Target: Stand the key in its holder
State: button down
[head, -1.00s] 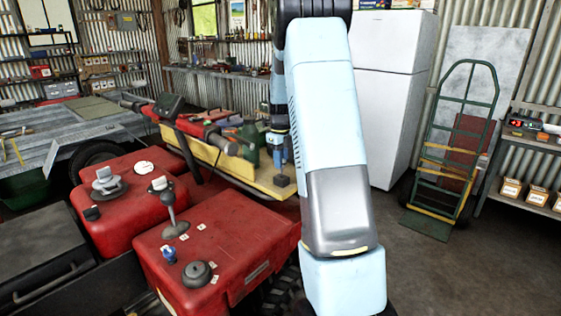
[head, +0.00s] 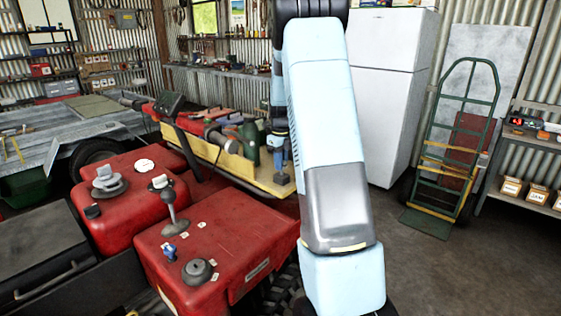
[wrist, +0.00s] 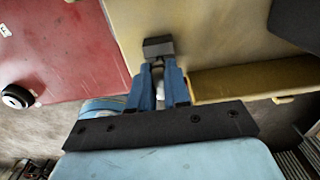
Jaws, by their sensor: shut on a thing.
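My gripper (head: 281,156) points down over the tan board at the back of the quad. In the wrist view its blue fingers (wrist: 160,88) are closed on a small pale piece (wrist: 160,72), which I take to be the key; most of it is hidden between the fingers. A small dark grey block (wrist: 157,46), likely the holder, is right at the fingertips. It also shows on the board in the head view (head: 281,179). I cannot tell whether the key is inside the block or only above it.
A white fridge (head: 392,95) and a green hand truck (head: 462,140) stand to the right.

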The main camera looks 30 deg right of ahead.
jog(key=shift+f, duration=1)
jog(key=c, duration=1)
grip_release()
notch_tip(320, 180, up, 14)
jog(key=s+a+r+n+t, duration=0.2)
jog(key=s+a+r+n, duration=0.4)
jog(key=s+a+n, duration=0.15)
jog(key=s+a+n+t, duration=0.1)
jog(key=s+a+n, duration=0.3)
jog(key=s+n, duration=0.4)
jog(key=s+a+n+t, duration=0.1)
jog(key=s+a+n, duration=0.4)
jog(key=s+n, duration=0.3)
jog(key=s+a+r+n+t, duration=0.1)
jog(key=s+a+n, duration=0.3)
jog(key=s+n, duration=0.4)
jog(key=shift+s+a+n+t, duration=0.15)
jog(key=shift+s, duration=0.6)
jog(key=shift+s+a+n+t, duration=0.1)
jog(key=shift+s+t, duration=0.05)
jog(key=shift+s, duration=0.55)
